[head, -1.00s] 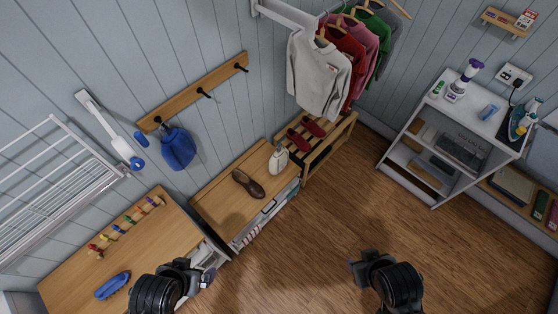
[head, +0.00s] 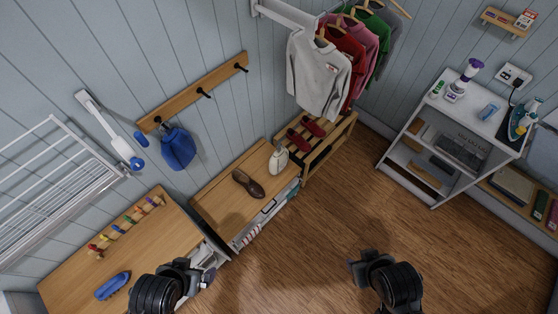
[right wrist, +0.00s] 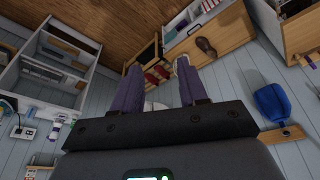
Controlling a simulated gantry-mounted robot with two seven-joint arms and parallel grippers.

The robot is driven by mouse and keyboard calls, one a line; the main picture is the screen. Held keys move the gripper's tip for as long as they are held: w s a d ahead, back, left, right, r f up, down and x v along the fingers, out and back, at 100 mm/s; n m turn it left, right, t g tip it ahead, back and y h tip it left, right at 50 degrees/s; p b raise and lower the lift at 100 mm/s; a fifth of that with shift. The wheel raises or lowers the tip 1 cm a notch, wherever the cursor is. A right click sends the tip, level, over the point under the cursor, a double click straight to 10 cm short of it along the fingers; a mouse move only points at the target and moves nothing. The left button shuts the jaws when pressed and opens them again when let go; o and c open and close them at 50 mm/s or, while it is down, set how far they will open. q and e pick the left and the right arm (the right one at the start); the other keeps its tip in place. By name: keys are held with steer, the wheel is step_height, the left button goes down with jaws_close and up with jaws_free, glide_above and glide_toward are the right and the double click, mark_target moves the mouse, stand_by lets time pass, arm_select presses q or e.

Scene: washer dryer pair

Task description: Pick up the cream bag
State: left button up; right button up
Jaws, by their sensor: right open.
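The cream bag (head: 278,160) stands upright on the right end of the wooden bench top (head: 215,205), next to a brown shoe (head: 248,184). In the right wrist view the cream bag (right wrist: 182,62) shows small and far off, partly hidden by a finger. My right gripper (head: 356,268) hangs over the floor, to the right of and nearer than the bench, well apart from the bag. In the right wrist view its fingers (right wrist: 159,85) are spread with nothing between them. My left gripper (head: 207,277) is near the front of the left cabinet; its fingers are too small to judge.
Red shoes (head: 306,133) sit on a slatted rack beside the bench, under hanging clothes (head: 318,75). A blue bag (head: 178,148) hangs from a wall rail. A white shelf unit (head: 437,150) stands at the right. The floor (head: 320,215) between is clear.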

steer(key=o, duration=1.1)
steer(key=shift+d, duration=0.15)
steer(key=shift+c, duration=0.2)
